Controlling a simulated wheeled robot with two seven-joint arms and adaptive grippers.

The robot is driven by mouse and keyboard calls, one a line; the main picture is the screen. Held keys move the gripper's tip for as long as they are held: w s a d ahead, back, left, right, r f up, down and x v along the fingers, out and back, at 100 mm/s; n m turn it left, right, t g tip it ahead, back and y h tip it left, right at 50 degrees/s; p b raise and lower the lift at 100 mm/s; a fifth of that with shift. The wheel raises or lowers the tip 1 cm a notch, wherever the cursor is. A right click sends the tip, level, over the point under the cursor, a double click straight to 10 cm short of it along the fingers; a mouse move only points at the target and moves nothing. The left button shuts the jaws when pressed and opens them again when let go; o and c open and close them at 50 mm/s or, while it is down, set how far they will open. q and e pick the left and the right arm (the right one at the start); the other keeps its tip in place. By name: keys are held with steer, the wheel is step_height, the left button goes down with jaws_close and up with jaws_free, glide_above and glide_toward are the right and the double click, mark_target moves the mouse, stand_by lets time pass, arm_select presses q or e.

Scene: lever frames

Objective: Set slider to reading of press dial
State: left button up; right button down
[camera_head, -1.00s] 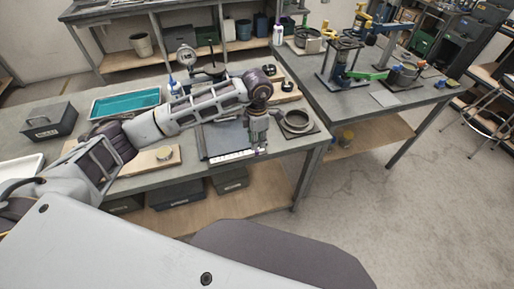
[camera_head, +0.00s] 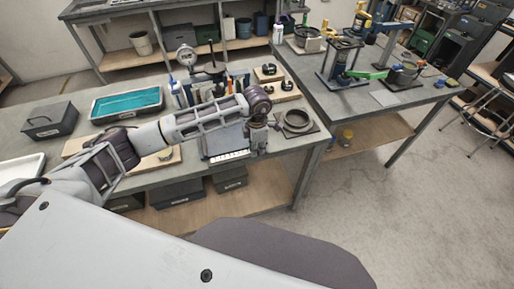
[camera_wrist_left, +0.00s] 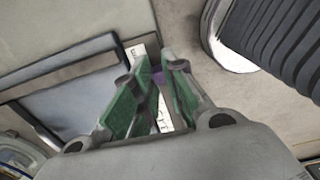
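The press dial (camera_head: 186,54) is a round, pale-faced gauge at the back of the bench; its reading is too small to make out. The slider's white scale strip (camera_head: 229,155) lies along the front edge of a dark grey plate. In the left wrist view the strip (camera_wrist_left: 165,116) shows partly behind the fingers. A small purple piece (camera_wrist_left: 157,77), seemingly the slider's knob, shows between the fingertips. My left gripper (camera_wrist_left: 154,64) points down over the strip's right end, with a gap between its green-padded fingers. Contact with the purple piece is unclear. My right gripper is not in view.
A round ring on a dark base (camera_head: 298,122) stands just right of my left gripper. A teal tray (camera_head: 126,103) and a dark box (camera_head: 50,120) are at the left. Bottles and small parts stand behind my arm. A second bench with fixtures is at the right.

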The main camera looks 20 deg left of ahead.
mark_target(240, 158)
arm_select(q)
jaws_close()
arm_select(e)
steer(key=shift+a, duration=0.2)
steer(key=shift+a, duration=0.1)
arm_select(q)
steer(key=shift+s+a, duration=0.1)
steer(key=shift+a, duration=0.1)
steer(key=shift+s+a+b, duration=0.15)
steer(key=shift+s+a, duration=0.3)
steer(key=shift+a, duration=0.25)
steer(key=shift+s+a+b, duration=0.15)
steer(key=shift+s+a, duration=0.3)
steer(key=shift+a, duration=0.25)
steer(key=shift+s+a, duration=0.6)
steer(key=shift+a, duration=0.25)
steer(key=shift+s+a+b, duration=0.3)
steer(key=shift+s+a, duration=0.05)
steer(key=shift+a, duration=0.1)
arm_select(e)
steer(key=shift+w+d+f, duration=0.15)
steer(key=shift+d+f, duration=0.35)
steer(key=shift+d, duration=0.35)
